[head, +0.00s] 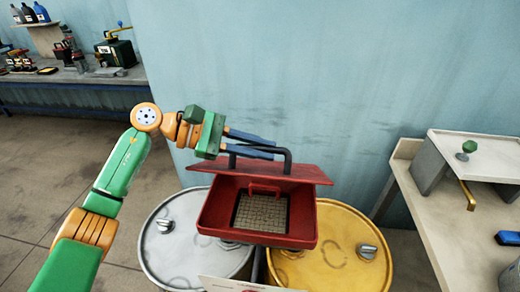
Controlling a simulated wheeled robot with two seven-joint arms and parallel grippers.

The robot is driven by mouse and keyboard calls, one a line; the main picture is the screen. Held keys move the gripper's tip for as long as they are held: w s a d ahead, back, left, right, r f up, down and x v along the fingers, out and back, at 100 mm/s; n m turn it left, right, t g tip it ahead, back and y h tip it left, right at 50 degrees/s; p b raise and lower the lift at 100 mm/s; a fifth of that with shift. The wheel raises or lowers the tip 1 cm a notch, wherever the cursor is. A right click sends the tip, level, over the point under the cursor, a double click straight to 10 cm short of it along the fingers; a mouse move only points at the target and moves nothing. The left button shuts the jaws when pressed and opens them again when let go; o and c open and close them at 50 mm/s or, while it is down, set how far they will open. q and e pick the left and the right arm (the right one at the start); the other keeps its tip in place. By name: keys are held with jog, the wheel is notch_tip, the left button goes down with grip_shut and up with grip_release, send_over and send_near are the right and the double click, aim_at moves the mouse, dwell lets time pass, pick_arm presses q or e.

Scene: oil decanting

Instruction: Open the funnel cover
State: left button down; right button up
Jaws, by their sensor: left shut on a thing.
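The red funnel (304,218) is a square box with a grey mesh (262,214) and a small red handle (265,187) inside. Its red cover (302,174) is raised at the back, tilted up, so the inside of the funnel shows. A black bar handle (289,162) stands on the cover. My left gripper (270,149) reaches in from the left and is shut on this handle, its dark blue fingers at the bar's top. The fingers hide part of the handle. My right gripper is not in view.
The funnel sits over a silver drum (176,245) and a yellow drum (345,240). A blue wall (400,70) stands close behind. A bench (440,215) with a raised shelf (485,158) is at the right. A workbench (75,77) with tools is at the far left.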

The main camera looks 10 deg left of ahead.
pick_arm(q)
jog(key=c, duration=0.8)
grip_release()
jog(key=shift+d, duration=0.1)
jog(key=shift+c, duration=0.2)
